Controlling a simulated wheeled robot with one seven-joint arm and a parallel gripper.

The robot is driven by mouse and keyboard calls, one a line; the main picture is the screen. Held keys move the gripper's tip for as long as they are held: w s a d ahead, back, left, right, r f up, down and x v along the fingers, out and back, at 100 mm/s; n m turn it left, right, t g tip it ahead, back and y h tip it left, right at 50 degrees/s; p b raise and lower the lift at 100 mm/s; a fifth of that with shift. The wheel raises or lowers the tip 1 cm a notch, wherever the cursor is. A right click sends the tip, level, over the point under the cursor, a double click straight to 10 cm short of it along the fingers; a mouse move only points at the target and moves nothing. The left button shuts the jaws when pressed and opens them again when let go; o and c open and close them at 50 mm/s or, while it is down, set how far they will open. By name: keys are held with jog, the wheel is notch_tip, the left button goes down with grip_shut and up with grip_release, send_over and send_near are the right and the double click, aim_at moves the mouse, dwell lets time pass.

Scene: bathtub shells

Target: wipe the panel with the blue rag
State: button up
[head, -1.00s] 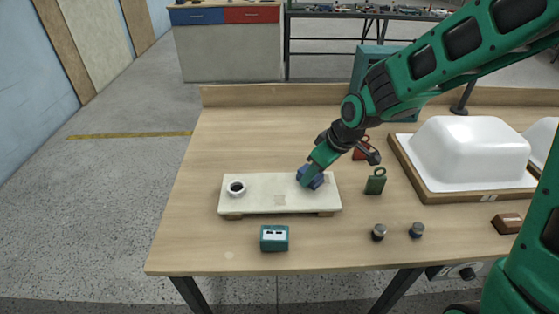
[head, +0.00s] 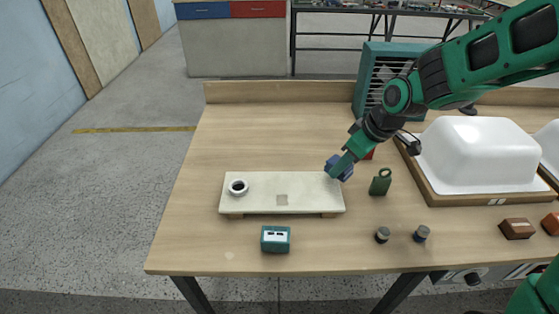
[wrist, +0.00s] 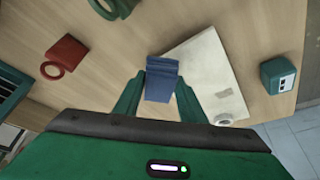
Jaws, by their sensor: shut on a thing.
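The pale panel (head: 300,186) lies on low supports on the wooden table, with a white ring (head: 238,187) at its left end and a small greyish-brown square mark (head: 282,199) near its middle. My gripper (head: 344,170) is at the panel's right end, shut on the blue rag (head: 339,168). In the wrist view the blue rag (wrist: 162,80) sits between the two green fingers (wrist: 160,92), beside the panel (wrist: 205,70). Whether the rag touches the panel cannot be told.
A white tub shell (head: 476,152) on a wooden frame fills the right. The table's left side is clear.

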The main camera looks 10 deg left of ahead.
jog(key=shift+a+r, duration=0.1)
jog(key=shift+r, duration=2.4)
jog(key=shift+s, duration=0.1)
